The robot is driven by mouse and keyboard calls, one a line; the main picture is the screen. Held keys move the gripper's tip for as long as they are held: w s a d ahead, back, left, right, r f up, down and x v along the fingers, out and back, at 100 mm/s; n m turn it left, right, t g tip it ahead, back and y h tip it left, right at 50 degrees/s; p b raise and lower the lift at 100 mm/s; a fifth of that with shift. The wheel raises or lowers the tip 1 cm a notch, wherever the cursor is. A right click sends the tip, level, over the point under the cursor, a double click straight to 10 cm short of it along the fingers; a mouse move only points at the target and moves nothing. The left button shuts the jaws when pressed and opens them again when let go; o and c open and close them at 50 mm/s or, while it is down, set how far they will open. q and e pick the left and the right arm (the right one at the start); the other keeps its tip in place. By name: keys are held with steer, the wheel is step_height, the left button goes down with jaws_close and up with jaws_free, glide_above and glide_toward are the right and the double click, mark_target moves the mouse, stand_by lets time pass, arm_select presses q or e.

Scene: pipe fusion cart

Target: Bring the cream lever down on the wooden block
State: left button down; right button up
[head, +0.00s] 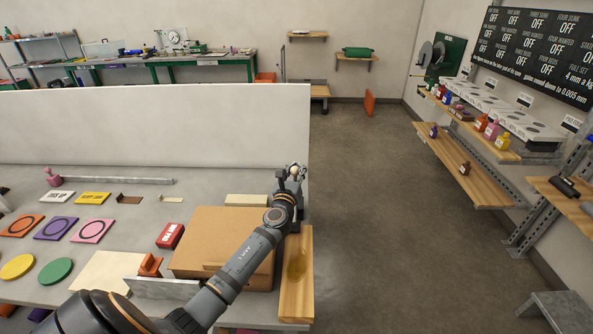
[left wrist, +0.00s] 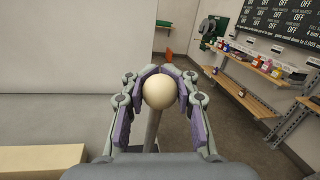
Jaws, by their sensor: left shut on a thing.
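The cream lever shows best in the left wrist view as a round cream knob (left wrist: 159,91) on a grey rod (left wrist: 152,132) that stands roughly upright. My left gripper (left wrist: 158,80) is shut around the knob, with a purple-lined finger on each side. In the head view my left gripper (head: 294,172) is at the far right corner of the bench, and most of the lever is hidden behind it. A pale wooden block (head: 246,200) lies on the bench just left of the gripper. It also shows at the lower left of the left wrist view (left wrist: 42,160). The knob is above and apart from the block.
A brown box (head: 217,228) lies under my left arm. A wooden board (head: 297,280) runs along the bench's right edge. A red block (head: 170,236) and coloured plates lie to the left. A low white wall (head: 150,122) stands behind. Open floor lies to the right.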

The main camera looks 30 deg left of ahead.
arm_select(q)
steer(key=shift+s+f, duration=0.2)
steer(key=shift+f, duration=0.5)
steer(key=shift+s+d, duration=0.1)
steer(key=shift+s, duration=0.2)
steer(key=c, duration=1.3)
jaws_free()
steer(key=shift+d+r, duration=0.1)
steer(key=shift+c, duration=0.2)
steer(key=o, duration=0.3)
steer(key=shift+s+d+r, duration=0.2)
steer(key=shift+s+r, duration=0.2)
steer(key=shift+r, duration=0.1)
steer(key=shift+o, duration=0.2)
steer(key=shift+w+a+f, duration=0.1)
steer(key=shift+w, duration=0.1)
steer(key=v, duration=1.2)
